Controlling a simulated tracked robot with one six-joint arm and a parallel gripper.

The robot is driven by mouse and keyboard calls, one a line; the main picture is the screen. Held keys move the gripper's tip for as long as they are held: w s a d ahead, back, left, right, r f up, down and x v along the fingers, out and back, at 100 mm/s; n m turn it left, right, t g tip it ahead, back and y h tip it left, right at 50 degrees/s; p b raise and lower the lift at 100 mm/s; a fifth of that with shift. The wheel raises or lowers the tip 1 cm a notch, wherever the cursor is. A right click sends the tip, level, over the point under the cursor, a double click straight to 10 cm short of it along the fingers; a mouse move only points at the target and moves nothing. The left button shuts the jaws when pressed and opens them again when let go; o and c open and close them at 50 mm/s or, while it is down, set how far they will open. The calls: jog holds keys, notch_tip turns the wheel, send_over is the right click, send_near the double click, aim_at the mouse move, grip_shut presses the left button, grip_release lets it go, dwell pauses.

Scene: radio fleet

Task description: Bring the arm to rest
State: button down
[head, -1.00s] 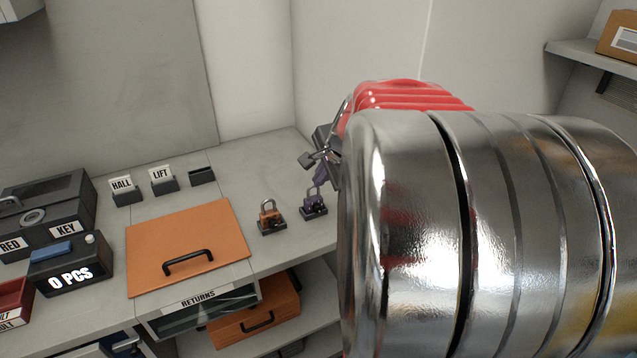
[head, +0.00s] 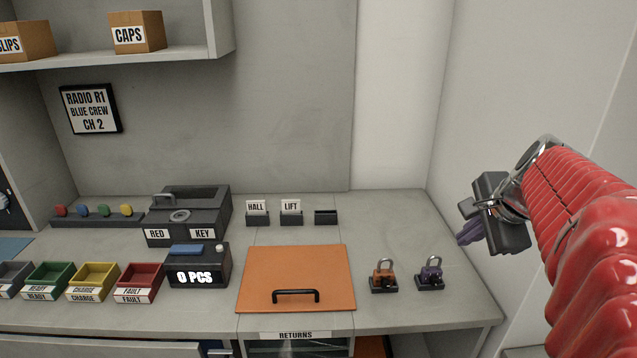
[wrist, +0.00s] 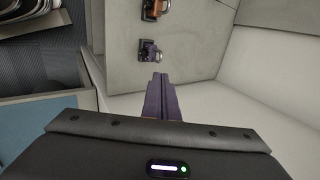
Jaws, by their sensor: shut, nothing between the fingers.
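My gripper (head: 467,236) is at the right in the head view, raised beside the right end of the counter (head: 400,215). Its purple fingers are together with nothing between them. In the wrist view my gripper (wrist: 158,80) points toward the counter's edge, apart from the padlocks. My red arm comes in from the right edge of the head view.
An orange padlock (head: 383,277) and a purple padlock (head: 430,275) stand on the counter near my gripper. An orange lid with a handle (head: 296,270) lies left of them. Coloured trays (head: 95,280) line the left. A wall rises at the right.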

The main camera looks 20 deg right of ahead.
jog(key=a+f+n+y, duration=0.1)
jog(key=a+f+n, duration=0.1)
jog(key=a+n, duration=1)
jog(key=s+a+f+n, duration=0.2)
jog(key=s+a+n, duration=0.2)
jog(key=a, duration=0.4)
jog(key=s+a+f+n+g, duration=0.1)
jog(key=s+a+f+n, duration=0.2)
jog(key=a, duration=0.6)
jog(key=shift+s+a+f+n+y, duration=0.2)
jog(key=shift+s+n+y, duration=0.3)
jog(key=shift+n, duration=0.6)
jog(key=shift+s+d, duration=0.1)
jog(key=shift+d, duration=0.05)
